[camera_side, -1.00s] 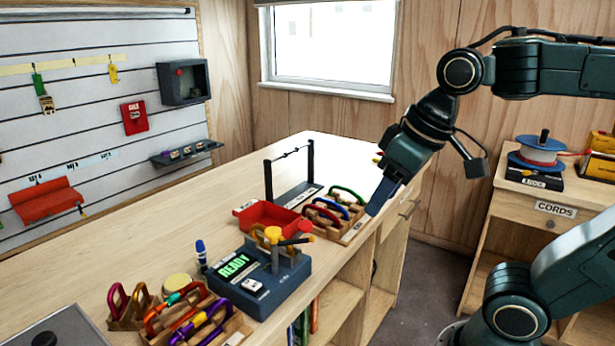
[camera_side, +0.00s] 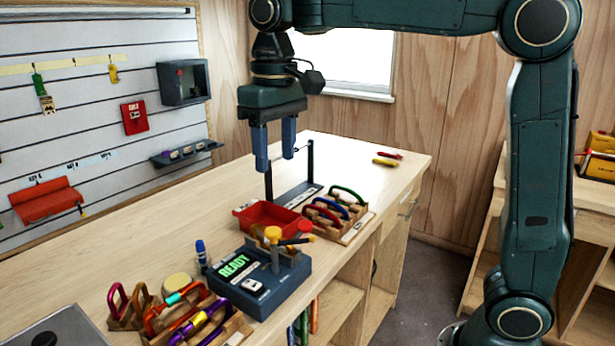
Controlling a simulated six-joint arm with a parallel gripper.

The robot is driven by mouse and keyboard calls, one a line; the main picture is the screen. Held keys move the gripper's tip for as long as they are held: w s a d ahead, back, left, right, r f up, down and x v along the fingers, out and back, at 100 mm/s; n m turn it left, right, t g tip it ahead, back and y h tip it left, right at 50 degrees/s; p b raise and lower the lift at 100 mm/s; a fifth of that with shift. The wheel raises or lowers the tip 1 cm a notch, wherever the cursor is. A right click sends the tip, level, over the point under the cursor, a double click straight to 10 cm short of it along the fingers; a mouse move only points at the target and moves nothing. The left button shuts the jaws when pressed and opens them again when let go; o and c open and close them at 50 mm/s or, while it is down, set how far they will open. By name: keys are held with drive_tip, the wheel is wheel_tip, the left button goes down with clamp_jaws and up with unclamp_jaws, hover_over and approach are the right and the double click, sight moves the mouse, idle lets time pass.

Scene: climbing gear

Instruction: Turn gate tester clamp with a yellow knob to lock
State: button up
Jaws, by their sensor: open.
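The gate tester (camera_side: 262,292) is a dark blue-grey box on the bench, with a green screen reading READY. Its clamp has a yellow knob (camera_side: 273,233) on an upright post at the back of the box. A dark lever with an orange tip and a red knob (camera_side: 305,228) show beside it. My gripper (camera_side: 275,165) points straight down with its two blue fingers apart and empty. In the picture it is above the yellow knob, well clear of it, in front of the black wire stand.
Wooden racks of carabiners stand at the front left (camera_side: 190,315) and right (camera_side: 335,212) of the tester. A red tray (camera_side: 268,215) and a black wire stand (camera_side: 310,165) are behind it. A blue marker (camera_side: 201,253) stands left.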

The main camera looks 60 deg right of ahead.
sight(273, 230)
drive_tip(key=shift+w+a+f, duration=0.1)
drive_tip(key=shift+w+a, duration=0.15)
drive_tip(key=shift+w, duration=0.25)
drive_tip(key=shift+f, duration=0.15)
drive_tip(key=shift+f, duration=6.75)
clamp_jaws()
